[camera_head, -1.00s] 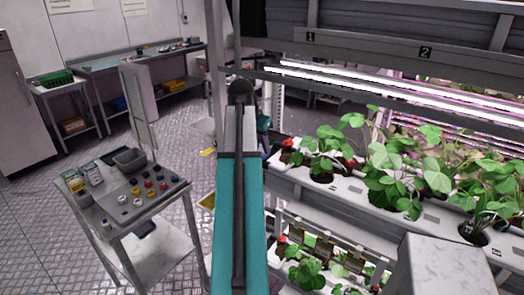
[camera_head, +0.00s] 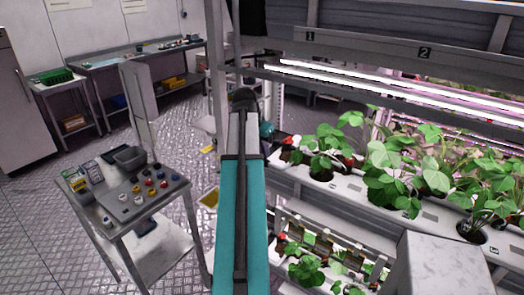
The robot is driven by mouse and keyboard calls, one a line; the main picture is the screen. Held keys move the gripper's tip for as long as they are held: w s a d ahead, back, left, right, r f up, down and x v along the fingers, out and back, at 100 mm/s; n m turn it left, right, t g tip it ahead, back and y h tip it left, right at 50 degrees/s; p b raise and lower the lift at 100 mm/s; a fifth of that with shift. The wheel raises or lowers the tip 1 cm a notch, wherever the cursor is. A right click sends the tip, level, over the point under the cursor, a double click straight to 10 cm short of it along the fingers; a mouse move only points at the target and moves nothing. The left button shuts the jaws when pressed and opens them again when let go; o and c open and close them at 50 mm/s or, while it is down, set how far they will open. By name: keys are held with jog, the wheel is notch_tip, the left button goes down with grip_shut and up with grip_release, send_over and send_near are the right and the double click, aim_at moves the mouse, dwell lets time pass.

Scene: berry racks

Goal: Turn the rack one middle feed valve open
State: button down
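Rack one carries the number 1 plate (camera_head: 311,36) on its top beam. A small red valve handle (camera_head: 287,140) shows at the left end of its middle planted channel (camera_head: 345,188). Another red handle (camera_head: 282,237) shows at the left end of the lower channel. My arm rises through the middle of the view, and a teal part of my wrist (camera_head: 267,130) shows just left of the middle handle. A small pale shape lies against that handle; I cannot tell whether it is part of my gripper. My fingers cannot be made out, nor can any contact with the handle.
A grey cart (camera_head: 112,228) with coloured knobs and a small bin stands at left. A rack post (camera_head: 216,90) rises close to my arm. Leafy plants (camera_head: 400,170) fill the channel at right. Open metal floor lies between the cart and the back benches.

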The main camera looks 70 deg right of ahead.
jog(key=shift+a, duration=0.35)
jog(key=shift+d, duration=0.35)
